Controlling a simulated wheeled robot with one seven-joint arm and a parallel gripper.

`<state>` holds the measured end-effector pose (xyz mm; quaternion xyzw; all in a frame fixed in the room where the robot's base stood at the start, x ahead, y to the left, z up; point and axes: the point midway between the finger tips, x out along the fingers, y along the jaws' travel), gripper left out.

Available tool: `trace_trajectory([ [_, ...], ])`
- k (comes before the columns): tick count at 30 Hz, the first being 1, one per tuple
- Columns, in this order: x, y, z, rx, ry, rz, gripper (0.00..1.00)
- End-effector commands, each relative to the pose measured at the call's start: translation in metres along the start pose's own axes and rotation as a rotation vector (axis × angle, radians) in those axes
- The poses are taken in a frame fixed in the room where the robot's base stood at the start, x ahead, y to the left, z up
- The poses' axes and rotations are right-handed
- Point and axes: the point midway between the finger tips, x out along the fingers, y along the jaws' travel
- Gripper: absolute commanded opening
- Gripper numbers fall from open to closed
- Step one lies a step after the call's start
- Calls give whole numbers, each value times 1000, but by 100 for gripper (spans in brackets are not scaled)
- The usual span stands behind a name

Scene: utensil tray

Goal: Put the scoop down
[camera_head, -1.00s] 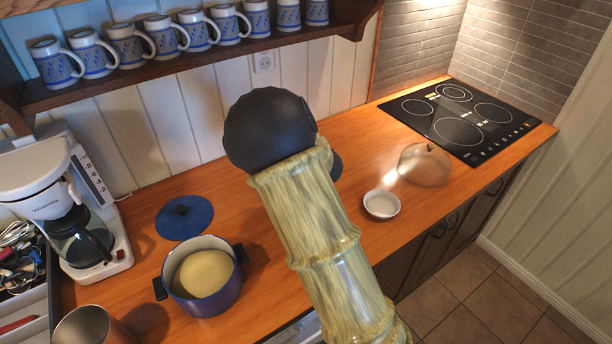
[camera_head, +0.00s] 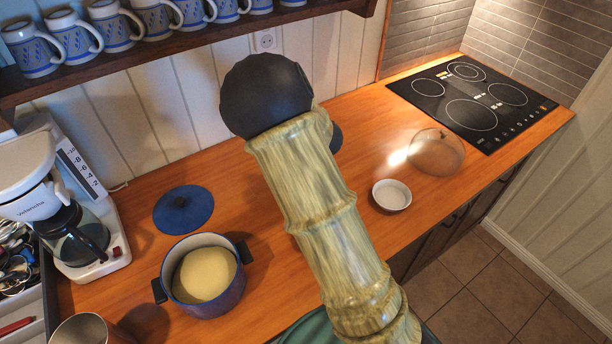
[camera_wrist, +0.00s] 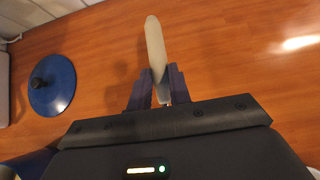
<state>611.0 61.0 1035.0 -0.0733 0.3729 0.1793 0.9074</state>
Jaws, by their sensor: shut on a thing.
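In the wrist view my gripper (camera_wrist: 157,88) is shut on a pale, long, narrow piece (camera_wrist: 154,45), which I take to be the scoop. It sticks out beyond the fingertips over the bare wooden counter. Whether it touches the counter, I cannot tell. In the head view my own arm hides the gripper fingers and the scoop.
A blue pot (camera_head: 203,300) with pale contents stands left of my arm, its blue lid (camera_head: 183,208) behind it. A white bowl (camera_head: 391,195) and a glass lid (camera_head: 437,152) lie right. A coffee maker (camera_head: 30,170) and a cooktop (camera_head: 470,100) flank the counter (camera_head: 130,245).

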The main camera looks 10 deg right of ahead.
Motion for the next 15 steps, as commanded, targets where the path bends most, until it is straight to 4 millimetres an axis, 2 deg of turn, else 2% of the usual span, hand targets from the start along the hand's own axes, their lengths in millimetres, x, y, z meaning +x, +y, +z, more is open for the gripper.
trace_trajectory([
  [7, 29, 1, -30, -3, 5, 1, 0],
  [15, 36, 2, -35, -3, -1, 2, 0],
])
